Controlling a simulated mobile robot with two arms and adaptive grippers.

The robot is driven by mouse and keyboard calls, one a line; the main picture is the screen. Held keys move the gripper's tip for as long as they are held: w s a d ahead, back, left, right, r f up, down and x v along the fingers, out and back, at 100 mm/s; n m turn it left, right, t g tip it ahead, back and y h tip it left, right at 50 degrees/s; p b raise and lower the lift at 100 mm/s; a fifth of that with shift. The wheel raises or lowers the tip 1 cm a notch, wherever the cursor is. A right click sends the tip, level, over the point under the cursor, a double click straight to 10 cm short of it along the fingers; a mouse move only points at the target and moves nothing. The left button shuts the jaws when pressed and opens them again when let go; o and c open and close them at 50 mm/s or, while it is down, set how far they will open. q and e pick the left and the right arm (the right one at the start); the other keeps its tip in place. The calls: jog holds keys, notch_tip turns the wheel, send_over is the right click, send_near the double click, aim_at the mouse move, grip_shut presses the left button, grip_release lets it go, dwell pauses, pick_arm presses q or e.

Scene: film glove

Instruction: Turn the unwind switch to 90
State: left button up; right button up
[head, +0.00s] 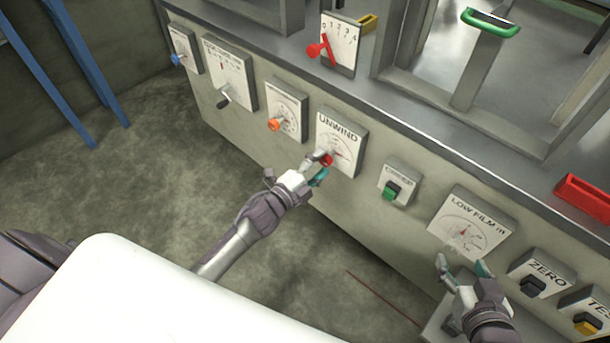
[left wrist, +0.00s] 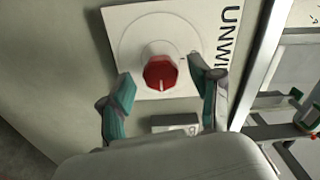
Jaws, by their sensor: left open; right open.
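The UNWIND panel (head: 340,137) is a white plate on the front of the grey machine. Its red knob (head: 327,160) shows partly behind my left gripper (head: 318,168). In the left wrist view the red knob (left wrist: 161,73) is faceted, with a pale mark at its lower edge, on the white UNWIND plate (left wrist: 150,22). My left gripper (left wrist: 160,100) is open, with one teal-tipped finger on each side of the knob and visible gaps between. My right gripper (head: 463,268) is open and empty in front of the LOW FILM panel (head: 470,222).
A green switch (head: 391,190) is right of UNWIND. An orange knob (head: 275,124) and a dark knob (head: 223,101) are to its left. ZERO (head: 543,272) and a yellow button (head: 587,324) are at the lower right. A red lever (head: 318,49) stands above.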

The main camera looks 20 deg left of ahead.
pick_arm(q)
jog(key=v, duration=1)
jog(key=shift+s, duration=0.25)
jog(key=shift+a, duration=0.1)
pick_arm(e)
jog(key=shift+s, duration=0.1)
